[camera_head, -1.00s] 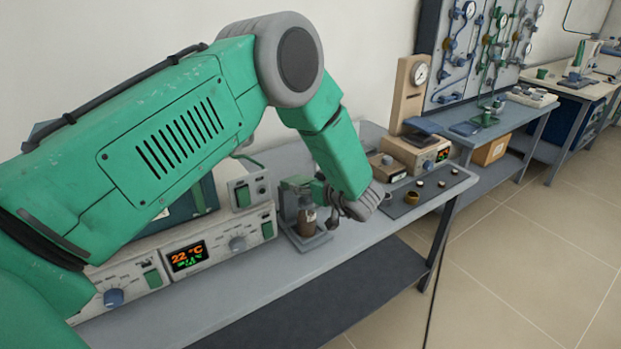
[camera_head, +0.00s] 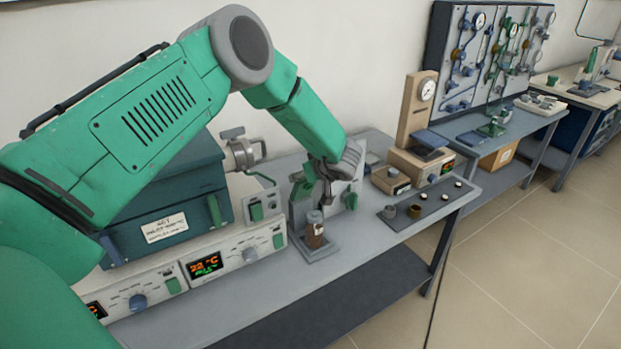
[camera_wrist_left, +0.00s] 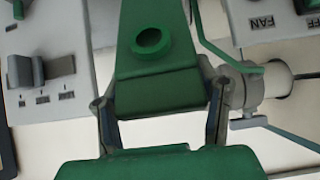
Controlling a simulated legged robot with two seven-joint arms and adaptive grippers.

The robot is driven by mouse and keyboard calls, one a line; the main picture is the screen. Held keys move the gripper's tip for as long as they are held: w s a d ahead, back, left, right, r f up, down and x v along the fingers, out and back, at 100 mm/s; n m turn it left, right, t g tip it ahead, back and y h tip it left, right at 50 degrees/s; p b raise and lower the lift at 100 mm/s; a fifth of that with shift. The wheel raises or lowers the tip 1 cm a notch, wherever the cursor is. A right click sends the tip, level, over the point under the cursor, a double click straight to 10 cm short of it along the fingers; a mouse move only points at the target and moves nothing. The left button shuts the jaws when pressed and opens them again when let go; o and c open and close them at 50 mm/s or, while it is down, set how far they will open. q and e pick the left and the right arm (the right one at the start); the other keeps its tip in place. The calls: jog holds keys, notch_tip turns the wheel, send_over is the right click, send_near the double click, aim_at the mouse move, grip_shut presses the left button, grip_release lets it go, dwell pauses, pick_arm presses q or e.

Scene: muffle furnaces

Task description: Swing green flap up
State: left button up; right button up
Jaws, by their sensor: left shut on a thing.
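The green flap (camera_wrist_left: 155,75) fills the middle of the left wrist view, with a round raised ring on its face. My left gripper (camera_wrist_left: 160,100) has a finger on each side of it and is shut on it. In the head view my left gripper (camera_head: 325,182) points down at a small grey stand on the bench. A green part (camera_head: 301,186) shows just left of the fingers; the fingers partly hide it. A brown bottle (camera_head: 315,232) with a grey cap stands upright on the stand's base, below the gripper. My right gripper is not in view.
A teal furnace (camera_head: 165,205) and control panels with lit displays (camera_head: 205,266) stand left of the stand. A dark tray (camera_head: 425,204) with small cups and a beige gauge unit (camera_head: 415,115) are to the right. The bench's front strip is clear.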

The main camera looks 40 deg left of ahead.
pick_arm(q)
jog(key=shift+w+a, duration=0.1)
jog(key=shift+a, duration=0.45)
jog(key=shift+s+f, duration=0.2)
jog(key=shift+f, duration=0.1)
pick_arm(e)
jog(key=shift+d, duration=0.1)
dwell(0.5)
pick_arm(q)
jog(key=o, duration=1.5)
jog(key=shift+o, duration=1)
jog(key=shift+w+f, duration=0.15)
jog(key=shift+f, duration=0.05)
jog(key=shift+w+a+f, duration=0.1)
jog(key=shift+w+a, duration=0.05)
jog(key=shift+a, duration=0.05)
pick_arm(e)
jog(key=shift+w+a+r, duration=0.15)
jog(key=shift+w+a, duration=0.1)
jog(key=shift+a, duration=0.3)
